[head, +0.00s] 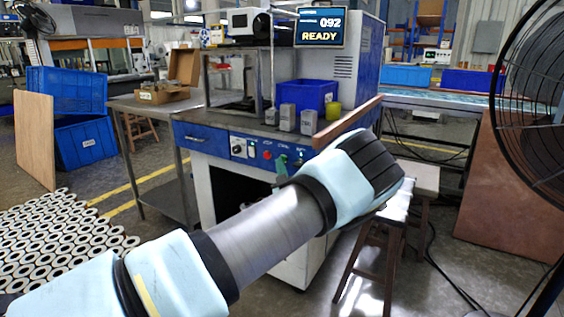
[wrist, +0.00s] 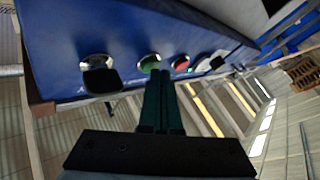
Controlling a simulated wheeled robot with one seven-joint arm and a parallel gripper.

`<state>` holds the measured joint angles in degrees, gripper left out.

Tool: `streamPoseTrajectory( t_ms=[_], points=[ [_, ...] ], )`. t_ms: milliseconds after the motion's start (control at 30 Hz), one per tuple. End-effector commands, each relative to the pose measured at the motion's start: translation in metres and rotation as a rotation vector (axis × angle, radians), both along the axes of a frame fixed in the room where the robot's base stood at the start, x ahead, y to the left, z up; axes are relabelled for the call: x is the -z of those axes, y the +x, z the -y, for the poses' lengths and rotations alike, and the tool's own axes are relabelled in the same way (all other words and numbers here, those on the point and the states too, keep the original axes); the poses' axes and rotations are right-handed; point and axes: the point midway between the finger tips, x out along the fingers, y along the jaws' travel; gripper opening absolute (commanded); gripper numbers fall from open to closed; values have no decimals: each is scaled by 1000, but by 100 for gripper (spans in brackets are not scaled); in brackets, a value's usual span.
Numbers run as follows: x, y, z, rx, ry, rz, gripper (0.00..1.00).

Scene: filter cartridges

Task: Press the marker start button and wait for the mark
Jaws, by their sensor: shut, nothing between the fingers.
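The marking machine (head: 215,133) has a blue front panel with a row of controls, and its display (head: 320,27) reads "092 READY". In the wrist view the panel (wrist: 70,30) carries a green button (wrist: 149,63), a red button (wrist: 180,63) to its right and a dark knob (wrist: 100,78) to its left. My gripper (wrist: 161,73) is shut and empty, its narrow dark green fingertips just below the green button in the picture. I cannot tell whether they touch it. In the head view my arm hides most of the gripper.
A blue bin (head: 308,94) and grey blocks stand on the machine's top. A wooden stool (head: 375,260) is to the right. White ring-shaped cartridges (head: 65,240) cover the lower left. A large black fan (head: 535,100) stands at the right edge.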

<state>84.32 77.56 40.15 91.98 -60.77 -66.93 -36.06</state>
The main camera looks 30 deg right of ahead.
Motion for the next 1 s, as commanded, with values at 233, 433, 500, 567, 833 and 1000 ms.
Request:
streamPoseTrajectory(
  t_ms=[233,433,500,567,833,1000],
  points=[
    [0,1,2,0,0,0,0],
    [0,1,2,0,0,0,0],
    [0,0,1,0,0,0,0],
    [-1,0,-1,0,0,0,0],
    [-1,-6,-11,-1,0,-1,0],
    [0,-7,-12,0,-1,0,0]
  ],
)
